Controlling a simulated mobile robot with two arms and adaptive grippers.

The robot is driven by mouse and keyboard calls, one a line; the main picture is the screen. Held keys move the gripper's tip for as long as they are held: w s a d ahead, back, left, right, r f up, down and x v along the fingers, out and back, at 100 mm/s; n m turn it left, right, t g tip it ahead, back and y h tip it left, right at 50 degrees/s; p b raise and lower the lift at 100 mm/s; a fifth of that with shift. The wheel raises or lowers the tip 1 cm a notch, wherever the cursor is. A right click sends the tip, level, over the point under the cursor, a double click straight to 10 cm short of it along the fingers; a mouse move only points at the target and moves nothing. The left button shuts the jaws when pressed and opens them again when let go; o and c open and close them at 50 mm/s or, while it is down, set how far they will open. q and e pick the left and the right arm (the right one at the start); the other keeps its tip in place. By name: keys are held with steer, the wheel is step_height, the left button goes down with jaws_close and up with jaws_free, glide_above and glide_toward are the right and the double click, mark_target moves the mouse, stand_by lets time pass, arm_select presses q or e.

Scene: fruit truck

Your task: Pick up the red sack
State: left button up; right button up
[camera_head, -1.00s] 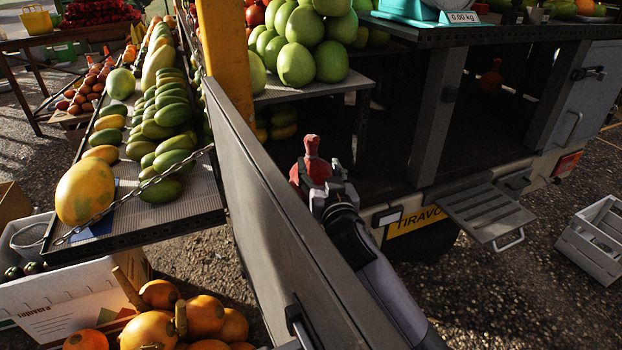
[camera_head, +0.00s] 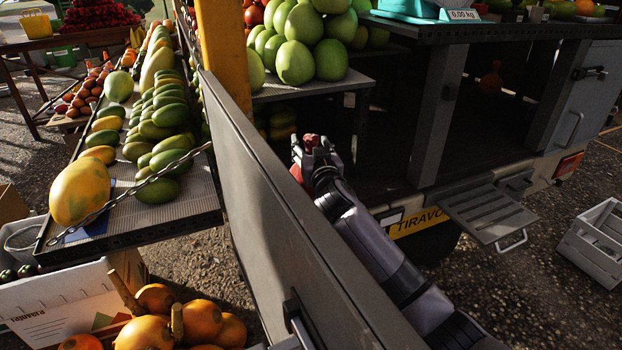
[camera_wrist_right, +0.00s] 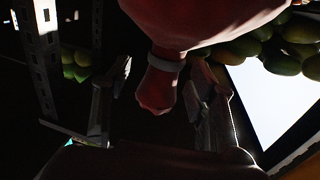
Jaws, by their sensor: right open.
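The red sack (camera_wrist_right: 215,18) fills the top of the right wrist view, with a pale band (camera_wrist_right: 166,62) around its narrowing neck and a loose tied end (camera_wrist_right: 157,92). My right gripper (camera_wrist_right: 163,78) is open, one finger on each side of the neck; I cannot tell whether either finger touches it. In the head view, the right gripper (camera_head: 317,158) is beyond the grey panel, beside the truck's dark lower compartment. Only small red parts of the sack (camera_head: 310,142) show there; the gripper hides most of it. My left gripper is not in view.
The grey panel (camera_head: 285,215) stands close to my right arm. A shelf (camera_head: 330,87) with green fruit is above the gripper. A yellow post (camera_head: 224,55) is to the left. A reddish object (camera_head: 491,79) hangs or stands in the dark compartment further right.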

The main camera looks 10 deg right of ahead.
steer(key=shift+w, duration=0.1)
jaws_close()
stand_by(0.7)
stand_by(0.3)
steer(key=shift+r, duration=0.15)
